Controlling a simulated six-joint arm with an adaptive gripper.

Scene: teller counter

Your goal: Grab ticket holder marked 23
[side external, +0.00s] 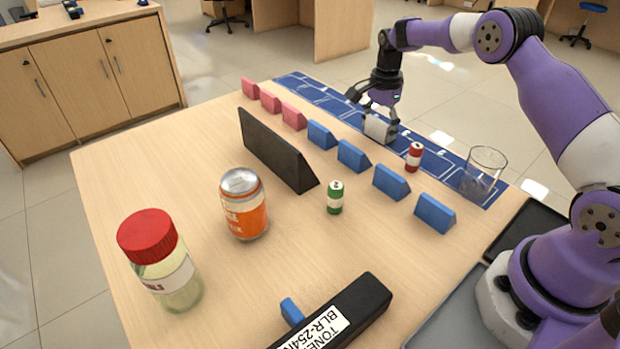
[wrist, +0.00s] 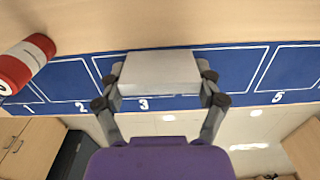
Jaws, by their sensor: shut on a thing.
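My gripper (side external: 378,112) is shut on a pale grey-white block (side external: 379,128) at the blue numbered mat (side external: 322,97). In the wrist view the fingers (wrist: 160,88) press the block (wrist: 160,70) from both sides. It covers part of the mat by the printed 3. I cannot tell whether it touches the mat, and no marking on it is readable. Three pink wedge-shaped holders (side external: 270,101) and several blue ones (side external: 353,156) stand in a row beside the mat. No 23 is legible on any of them.
A red battery-like cylinder (side external: 414,157) and a clear glass (side external: 482,175) stand on the right of the mat. A black divider (side external: 275,152), green cylinder (side external: 335,197), orange can (side external: 243,205), red-lidded jar (side external: 160,262) and toner box (side external: 340,315) occupy the counter.

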